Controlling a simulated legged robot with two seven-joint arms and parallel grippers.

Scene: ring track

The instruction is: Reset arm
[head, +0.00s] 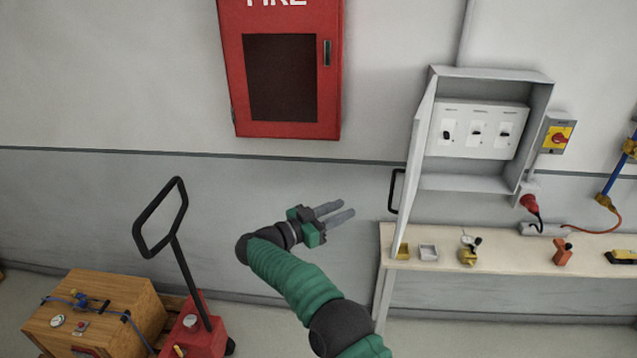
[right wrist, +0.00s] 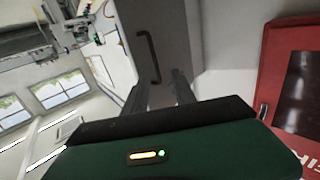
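My right arm, green and black, reaches up from the bottom of the head view. Its gripper (head: 341,211) is open and empty, with two grey fingers apart and pointing right toward the open cabinet door (head: 415,165). In the right wrist view the gripper (right wrist: 160,90) also shows its two fingers apart, with the door (right wrist: 172,35) and its black handle (right wrist: 149,58) beyond them. The handle also shows in the head view, on the door's left side, apart from the fingers. My left gripper is not in view.
The open grey cabinet (head: 487,180) holds a switch panel (head: 475,130). Below it, a wooden bench (head: 490,263) carries several small items. A red fire box (head: 334,110) hangs on the wall. A red pallet truck (head: 208,325) with a wooden crate (head: 130,290) stands at lower left.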

